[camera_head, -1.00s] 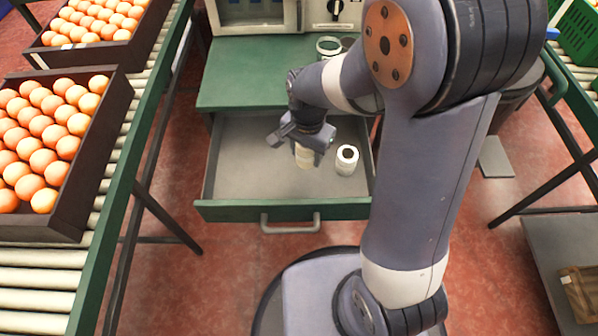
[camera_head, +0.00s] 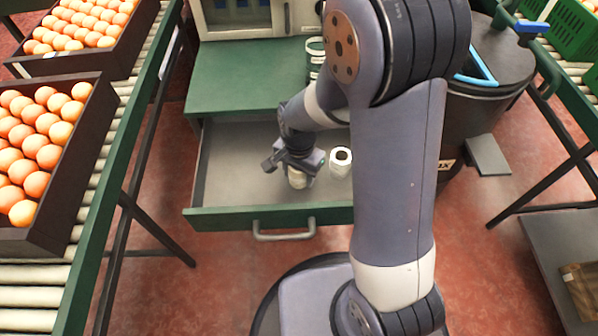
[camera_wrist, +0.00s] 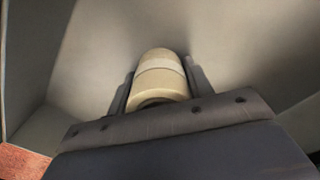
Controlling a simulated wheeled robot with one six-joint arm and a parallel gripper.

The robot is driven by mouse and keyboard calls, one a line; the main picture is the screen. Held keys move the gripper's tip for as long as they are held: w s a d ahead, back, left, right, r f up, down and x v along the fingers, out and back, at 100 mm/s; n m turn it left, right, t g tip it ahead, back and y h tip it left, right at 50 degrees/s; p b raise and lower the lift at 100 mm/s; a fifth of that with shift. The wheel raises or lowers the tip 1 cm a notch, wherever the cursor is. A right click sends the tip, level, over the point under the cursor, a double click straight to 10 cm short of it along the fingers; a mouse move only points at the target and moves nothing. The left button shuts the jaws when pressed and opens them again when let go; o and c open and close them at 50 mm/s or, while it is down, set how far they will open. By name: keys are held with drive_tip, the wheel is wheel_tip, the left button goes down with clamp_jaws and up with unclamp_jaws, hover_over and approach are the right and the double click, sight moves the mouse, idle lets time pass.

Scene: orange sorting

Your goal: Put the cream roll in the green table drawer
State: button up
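The green table drawer (camera_head: 235,216) is pulled open, with a grey inside. My gripper (camera_head: 297,174) is low inside the drawer area. It is shut on the cream roll (camera_head: 297,181), which also shows between the two fingers (camera_wrist: 158,92) in the wrist view. In that view the cream roll (camera_wrist: 162,78) has a paler band around it. Whether it touches the drawer floor I cannot tell. A white roll (camera_head: 341,162) with a dark hole stands upright in the drawer, just right of my gripper.
The green table top (camera_head: 240,75) is above the drawer, with a machine (camera_head: 245,15) at its back. Crates of oranges (camera_head: 40,150) stand on the roller conveyor at left. A black bin (camera_head: 480,100) is at right. The drawer's left part is clear.

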drive_tip(key=o, duration=0.4)
wheel_tip(320, 180, up, 12)
drive_tip(key=p, duration=0.4)
drive_tip(key=shift+r, duration=0.2)
